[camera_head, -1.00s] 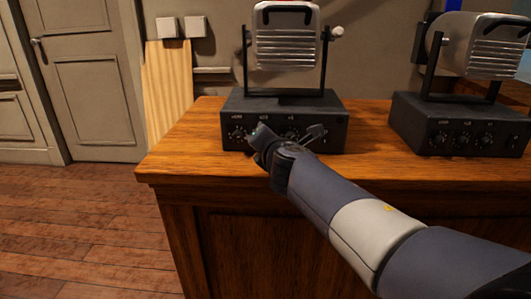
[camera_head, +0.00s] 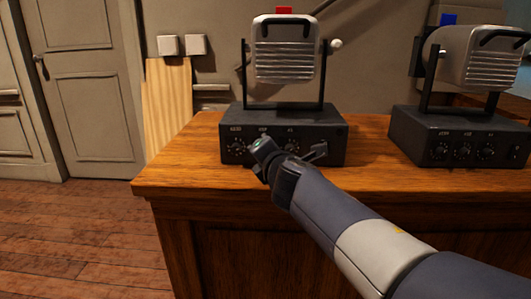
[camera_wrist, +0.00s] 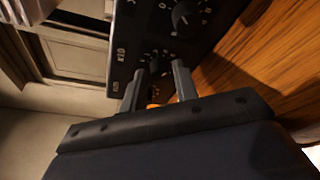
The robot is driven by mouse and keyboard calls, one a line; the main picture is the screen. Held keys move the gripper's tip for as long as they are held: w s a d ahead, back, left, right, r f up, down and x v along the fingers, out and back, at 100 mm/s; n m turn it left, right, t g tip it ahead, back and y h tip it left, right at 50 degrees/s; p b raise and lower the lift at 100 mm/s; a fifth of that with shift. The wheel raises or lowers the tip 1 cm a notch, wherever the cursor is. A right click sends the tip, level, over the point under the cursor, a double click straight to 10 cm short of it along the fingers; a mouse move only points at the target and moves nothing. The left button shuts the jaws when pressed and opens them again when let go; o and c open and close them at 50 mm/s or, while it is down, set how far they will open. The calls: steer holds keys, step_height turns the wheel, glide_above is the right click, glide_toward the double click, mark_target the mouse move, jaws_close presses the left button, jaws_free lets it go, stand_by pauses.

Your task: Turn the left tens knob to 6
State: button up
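The left control box (camera_head: 333,133) is black, with a row of dials on its front and a lamp-like metal housing above. Its middle dial is mostly hidden behind my gripper (camera_head: 262,150) in the head view. In the wrist view, the "x10" label (camera_wrist: 121,53) is beside the tens knob (camera_wrist: 155,62). My gripper (camera_wrist: 160,72) has its two fingers apart, with the tips at or around that dark knob. I cannot tell whether they touch it. The knob's pointer and setting are too dark and covered to read.
Another knob (camera_wrist: 187,18) with a white pointer is close to the fingers. The hundreds knob (camera_head: 236,147) is just left of my gripper. A similar box (camera_head: 460,148) stands to the right on the wooden desk (camera_head: 190,160). The desk top left of the box is clear.

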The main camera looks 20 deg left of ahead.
steer(key=shift+o, duration=1.3)
steer(key=p+v, duration=0.1)
steer(key=v, duration=1)
